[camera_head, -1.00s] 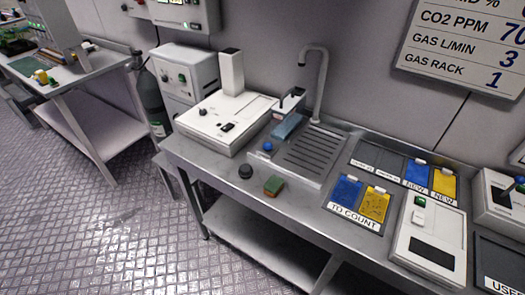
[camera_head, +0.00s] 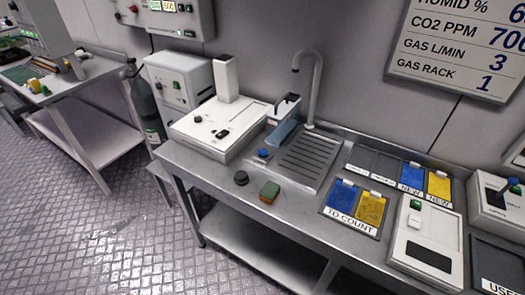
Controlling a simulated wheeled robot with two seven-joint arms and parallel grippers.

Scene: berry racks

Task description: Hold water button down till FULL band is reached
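The blue button (camera_head: 263,153) sits at the left front corner of the metal drain tray (camera_head: 305,165). A curved faucet (camera_head: 316,85) rises behind the tray. A bluish clear container with a dark handle (camera_head: 284,122) stands at the tray's left back; its level and any FULL band are too small to read. Neither of my grippers is in view.
A white device (camera_head: 212,130) stands left of the tray. A black knob (camera_head: 241,178) and a green-and-orange sponge (camera_head: 269,192) lie at the counter's front. Blue and yellow cards fill the TO COUNT holder (camera_head: 350,222). A grey gas cylinder (camera_head: 143,103) stands left. The floor in front is clear.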

